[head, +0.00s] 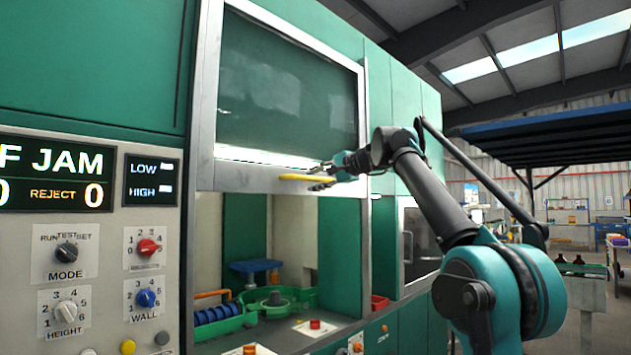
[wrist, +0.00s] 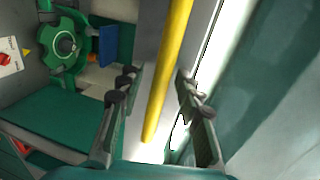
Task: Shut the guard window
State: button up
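The guard window (head: 285,95) is a clear pane in a grey metal frame on the green machine, and it stands raised above an open bay. Its yellow bar handle (head: 298,178) runs along the lower rail; it also shows in the wrist view (wrist: 166,75). My gripper (head: 326,174) is at the right end of this handle. In the wrist view my gripper (wrist: 157,82) is open, with one finger on each side of the yellow bar and a visible gap on the left. Contact on the right side is unclear.
Below the window, the open bay holds a green star-shaped wheel (head: 275,298) and a blue feed screw (head: 216,312). A control panel with knobs (head: 66,252) and a display (head: 58,175) is at the left. Amber bottles (head: 570,260) stand far right.

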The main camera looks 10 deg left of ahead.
jog(key=shift+c, duration=0.5)
grip_shut()
jog(key=shift+f, duration=0.1)
notch_tip(320, 180, down, 51)
jog(key=shift+s+r, duration=0.15)
jog(key=shift+r, duration=0.05)
jog(key=shift+d, duration=0.1)
jog(key=shift+c, duration=0.9)
grip_release()
jog(key=shift+f, duration=0.15)
jog(key=shift+o, duration=1.4)
